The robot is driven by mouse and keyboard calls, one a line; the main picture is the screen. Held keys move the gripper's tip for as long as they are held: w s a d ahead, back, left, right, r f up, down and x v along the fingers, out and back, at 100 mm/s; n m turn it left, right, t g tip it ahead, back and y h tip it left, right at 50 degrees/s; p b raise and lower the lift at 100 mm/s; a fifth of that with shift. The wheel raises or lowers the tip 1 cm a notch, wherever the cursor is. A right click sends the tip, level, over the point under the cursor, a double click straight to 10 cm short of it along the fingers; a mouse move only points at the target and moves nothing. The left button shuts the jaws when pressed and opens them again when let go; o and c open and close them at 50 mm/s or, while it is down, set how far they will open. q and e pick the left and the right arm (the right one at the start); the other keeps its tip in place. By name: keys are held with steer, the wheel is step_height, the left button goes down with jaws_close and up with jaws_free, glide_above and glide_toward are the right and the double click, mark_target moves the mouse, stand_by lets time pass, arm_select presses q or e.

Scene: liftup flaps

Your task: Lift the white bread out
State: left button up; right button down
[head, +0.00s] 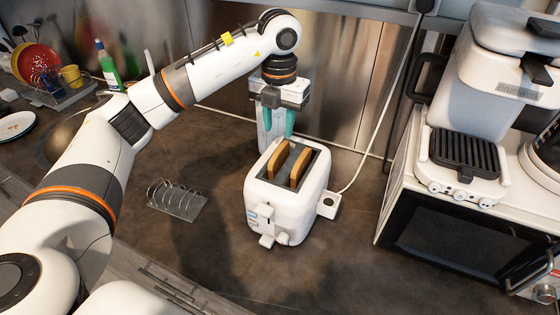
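A white toaster (262,190) stands upright on the dark counter near the middle of the head view. Two bread slices stand in its slots, a left slice (278,158) and a right slice (300,167); their top parts stick out and look tan-brown. My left gripper (277,130) points down just behind the toaster's far end, beyond the slices. Its teal-lined fingers look apart with nothing seen between them; their tips are partly hidden behind the toaster. My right gripper is not in view.
A wire toast rack (177,199) stands empty left of the toaster. A white grill machine (470,110) sits on a microwave (450,240) at the right. A cable runs up the metal back wall. Dishes and a green bottle (108,68) are at the far left.

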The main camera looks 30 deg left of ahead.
mark_target(280, 148)
arm_select(q)
steer(key=shift+f, duration=0.95)
step_height(280, 148, down, 5)
steer(key=p, duration=0.3)
steer(key=shift+s+d+r, duration=0.1)
steer(key=shift+d, duration=0.05)
steer(key=shift+f, duration=0.35)
steer(key=shift+c, duration=0.6)
jaws_close()
